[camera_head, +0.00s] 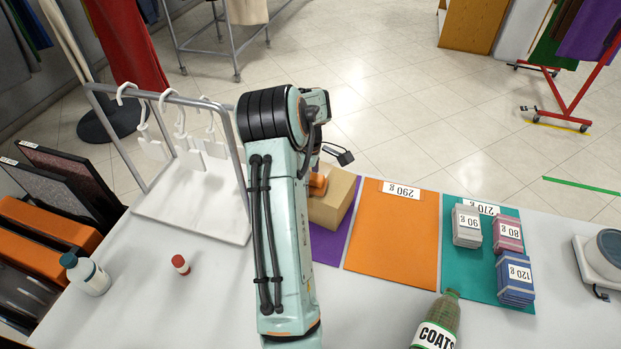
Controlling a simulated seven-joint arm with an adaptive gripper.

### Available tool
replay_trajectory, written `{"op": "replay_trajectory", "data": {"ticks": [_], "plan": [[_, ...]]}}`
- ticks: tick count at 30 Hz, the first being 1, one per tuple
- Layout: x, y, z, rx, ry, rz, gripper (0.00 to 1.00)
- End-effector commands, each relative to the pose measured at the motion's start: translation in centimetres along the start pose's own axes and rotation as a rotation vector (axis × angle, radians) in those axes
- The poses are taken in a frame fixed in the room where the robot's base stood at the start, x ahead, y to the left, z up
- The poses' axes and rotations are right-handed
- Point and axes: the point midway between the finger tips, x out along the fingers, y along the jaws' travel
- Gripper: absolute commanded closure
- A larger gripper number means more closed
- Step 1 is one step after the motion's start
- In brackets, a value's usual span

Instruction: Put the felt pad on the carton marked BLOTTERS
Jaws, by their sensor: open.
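A plain brown carton (340,208) stands on the table just right of my arm, which covers its left part. No lettering shows on its visible faces, so I cannot tell whether it is the one marked BLOTTERS. A small orange piece (318,184) shows at the carton's top beside my arm; I cannot tell whether it belongs to the arm. I cannot pick out the felt pad for sure.
Right of the carton lie an orange sheet (392,240) and a teal sheet (482,275) bearing labelled blocks. A COATS bottle (437,318) stands in front, a scale (598,262) at right.

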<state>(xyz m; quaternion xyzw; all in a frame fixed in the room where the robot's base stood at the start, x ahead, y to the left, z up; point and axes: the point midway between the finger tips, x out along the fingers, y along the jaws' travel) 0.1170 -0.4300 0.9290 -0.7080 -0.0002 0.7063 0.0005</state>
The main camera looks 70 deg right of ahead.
Motion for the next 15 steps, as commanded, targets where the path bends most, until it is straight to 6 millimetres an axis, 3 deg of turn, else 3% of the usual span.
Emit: {"op": "replay_trajectory", "data": {"ticks": [7, 15], "plan": [[-1.6, 0.1, 0.0, 0.0, 0.002, 0.003, 0.23], [-7.8, 0.1, 0.0, 0.0, 0.003, 0.005, 0.23]]}}
